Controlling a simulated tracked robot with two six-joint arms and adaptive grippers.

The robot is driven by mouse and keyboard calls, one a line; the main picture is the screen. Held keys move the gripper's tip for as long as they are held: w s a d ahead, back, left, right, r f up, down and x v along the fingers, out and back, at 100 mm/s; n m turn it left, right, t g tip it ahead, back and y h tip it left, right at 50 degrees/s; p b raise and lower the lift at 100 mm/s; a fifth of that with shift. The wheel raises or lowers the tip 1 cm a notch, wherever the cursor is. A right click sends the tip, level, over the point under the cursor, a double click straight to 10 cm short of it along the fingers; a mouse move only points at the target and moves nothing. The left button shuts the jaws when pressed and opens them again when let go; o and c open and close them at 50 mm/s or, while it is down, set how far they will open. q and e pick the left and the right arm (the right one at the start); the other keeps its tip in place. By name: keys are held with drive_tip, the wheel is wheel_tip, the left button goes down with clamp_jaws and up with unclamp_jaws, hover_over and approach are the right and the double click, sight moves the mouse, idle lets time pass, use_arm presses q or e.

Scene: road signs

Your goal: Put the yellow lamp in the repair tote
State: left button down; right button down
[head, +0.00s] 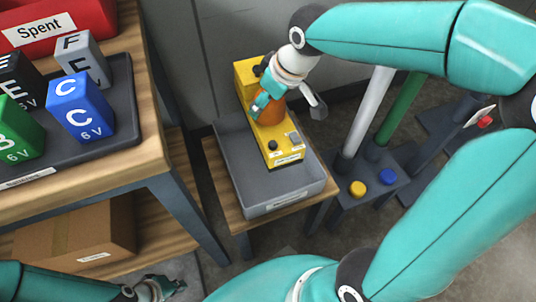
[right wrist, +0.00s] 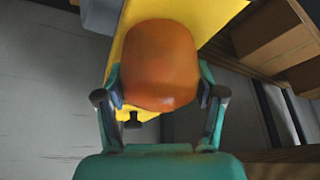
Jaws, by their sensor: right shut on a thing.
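The yellow lamp (head: 285,151) has a long yellow body and an orange dome. My right gripper (head: 264,102) is shut on the orange dome. In the right wrist view, the dome of the lamp (right wrist: 160,65) sits between the two fingers of the right gripper (right wrist: 160,92), with the yellow body behind it. The grey repair tote (head: 270,206) stands on a small wooden stand. In the head view the lamp overlaps the tote's inside and back rim; whether it touches the tote is unclear. My left gripper (head: 162,287) is low at the bottom left, apart from both; its fingers are small and partly blurred.
A wooden bench (head: 150,150) at left carries a dark tray (head: 124,105) of lettered blocks and a red "Spent" bin (head: 35,22). A cardboard box (head: 75,238) sits on its lower shelf. A rack (head: 345,200) with white and green poles stands right of the tote.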

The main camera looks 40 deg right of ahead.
sight(283, 134)
wheel_tip(283, 134, down, 19)
drive_tip(key=b, duration=0.6)
drive_tip(key=shift+r+b, duration=0.15)
drive_tip(key=shift+b, duration=0.15)
drive_tip(key=shift+c, duration=0.6)
unclamp_jaws()
drive_tip(key=p+v, duration=0.4)
drive_tip(key=v, duration=0.8)
drive_tip(key=shift+p, duration=0.35)
drive_tip(key=shift+s, duration=0.1)
